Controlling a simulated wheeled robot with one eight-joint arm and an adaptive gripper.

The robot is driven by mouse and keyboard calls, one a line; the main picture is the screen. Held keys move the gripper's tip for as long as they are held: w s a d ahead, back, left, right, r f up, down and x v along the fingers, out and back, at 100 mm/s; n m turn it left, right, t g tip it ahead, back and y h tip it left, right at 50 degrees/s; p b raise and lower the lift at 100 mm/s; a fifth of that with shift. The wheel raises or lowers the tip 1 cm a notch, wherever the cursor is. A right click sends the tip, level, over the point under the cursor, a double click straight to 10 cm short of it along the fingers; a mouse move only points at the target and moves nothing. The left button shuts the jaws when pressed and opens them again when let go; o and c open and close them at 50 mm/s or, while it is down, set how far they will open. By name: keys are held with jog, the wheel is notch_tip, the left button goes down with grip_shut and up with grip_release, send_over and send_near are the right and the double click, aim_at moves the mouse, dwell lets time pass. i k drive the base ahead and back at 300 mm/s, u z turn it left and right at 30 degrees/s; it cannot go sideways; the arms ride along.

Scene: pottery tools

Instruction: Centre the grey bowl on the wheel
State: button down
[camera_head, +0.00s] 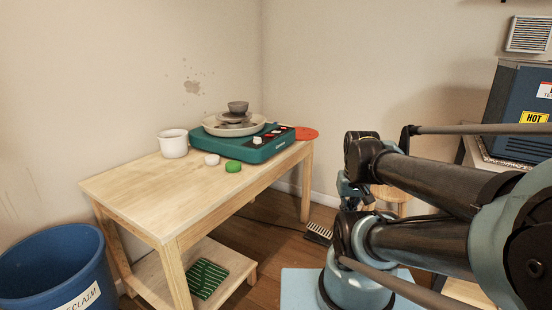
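The small grey bowl (238,106) sits upright on the round grey wheel head (233,118). It looks slightly right of the head's middle, but from this distance I cannot tell the exact offset. A pale splash pan (211,127) surrounds the head on the teal wheel body (258,152), at the table's far end. My arm is folded at the right of the view, well apart from the bowl. What seems to be my gripper (352,190) is partly hidden by my arm links, and its fingers cannot be made out.
A blue bin (55,262) stands front left. The table's near half is clear.

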aim_at(236, 108)
jog(key=u, duration=0.15)
jog(key=i, duration=1.2)
jog(key=u, duration=0.1)
